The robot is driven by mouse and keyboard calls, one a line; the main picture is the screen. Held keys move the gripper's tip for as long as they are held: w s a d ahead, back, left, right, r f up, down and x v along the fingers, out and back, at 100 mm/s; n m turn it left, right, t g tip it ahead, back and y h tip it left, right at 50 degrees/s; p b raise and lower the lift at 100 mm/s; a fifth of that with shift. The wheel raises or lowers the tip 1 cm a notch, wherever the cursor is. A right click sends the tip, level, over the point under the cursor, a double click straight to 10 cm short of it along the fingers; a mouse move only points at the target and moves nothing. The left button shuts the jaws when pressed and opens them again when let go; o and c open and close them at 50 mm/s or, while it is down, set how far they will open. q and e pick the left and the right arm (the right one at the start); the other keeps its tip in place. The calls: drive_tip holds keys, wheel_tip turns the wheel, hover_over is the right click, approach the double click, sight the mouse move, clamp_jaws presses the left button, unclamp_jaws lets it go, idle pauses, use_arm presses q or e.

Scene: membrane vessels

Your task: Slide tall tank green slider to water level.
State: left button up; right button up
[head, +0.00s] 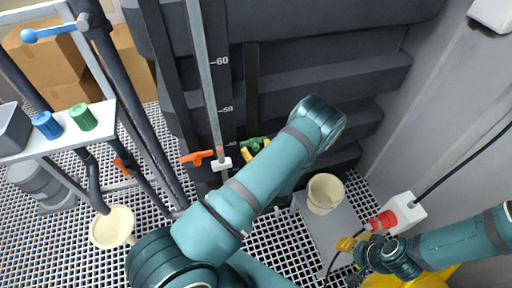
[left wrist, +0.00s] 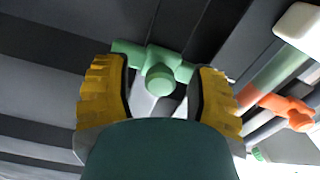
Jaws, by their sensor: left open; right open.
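The tall dark ribbed tank (head: 290,60) stands at the back centre with scale marks 60, 50 and a partly hidden lower one. The green slider (head: 255,144) sits low on its front, partly behind my left arm. In the left wrist view the green slider (left wrist: 155,68) shows as a cross-shaped piece with a round knob. My left gripper (left wrist: 158,90) is open, with one yellow finger on each side of the slider; I cannot tell whether they touch it. My right gripper (head: 350,250) is open and empty at the lower right. No water level can be made out.
An orange slider (head: 197,157) sits left of the green one, beside a grey vertical rail (head: 205,75). A cream bucket (head: 325,193) stands right of my left arm. A white box with a red part (head: 402,211) is near my right gripper. A shelf (head: 65,135) holds blue and green caps.

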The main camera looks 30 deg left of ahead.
use_arm(q)
drive_tip(key=v, duration=1.2)
